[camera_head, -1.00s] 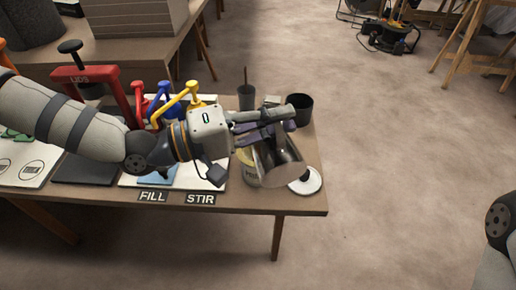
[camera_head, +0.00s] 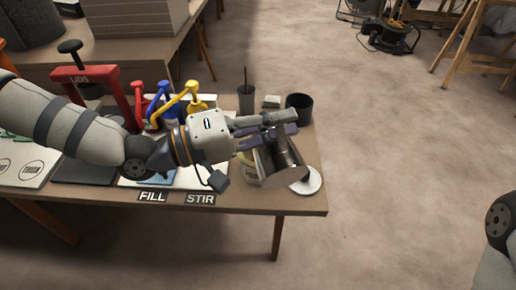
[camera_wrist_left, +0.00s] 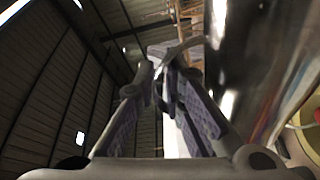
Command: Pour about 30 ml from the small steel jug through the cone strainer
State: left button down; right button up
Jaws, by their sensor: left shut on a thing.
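The small steel jug (camera_head: 287,157) hangs tilted from my left gripper (camera_head: 290,123), above the right end of the table. My left gripper is shut on the jug's handle; in the left wrist view its fingers (camera_wrist_left: 170,85) close around a thin curved grey piece. A pale can (camera_head: 248,172) with a yellowish inside stands just below and left of the jug, partly covered by it. I cannot make out the cone strainer clearly behind the jug and gripper. No liquid stream can be told. My right gripper is out of view.
A white round lid (camera_head: 308,182) lies at the right front of the table. A black cup (camera_head: 299,107) and a dark grey pot with a stick (camera_head: 246,98) stand behind.

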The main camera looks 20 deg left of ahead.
aim_at(288, 162)
pick_arm(q)
jog(key=s, duration=0.1)
jog(key=s+d+m, duration=0.1)
jog(key=s+d+m+p, duration=0.1)
jog(key=shift+f, duration=0.3)
jog(key=shift+s+d+m, duration=0.1)
jog(key=shift+s+m, duration=0.05)
jog(key=shift+m, duration=0.35)
jog(key=shift+s+d+f+m+g, duration=0.15)
jog(key=shift+s+f+m, duration=0.1)
jog(key=shift+f+m, duration=0.25)
jog(key=shift+s+d+f+m+g, duration=0.15)
jog(key=shift+s+f+m, duration=0.05)
jog(key=shift+f+m, duration=0.25)
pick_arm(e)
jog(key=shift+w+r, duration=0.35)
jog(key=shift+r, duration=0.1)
pick_arm(q)
jog(key=shift+r, duration=0.1)
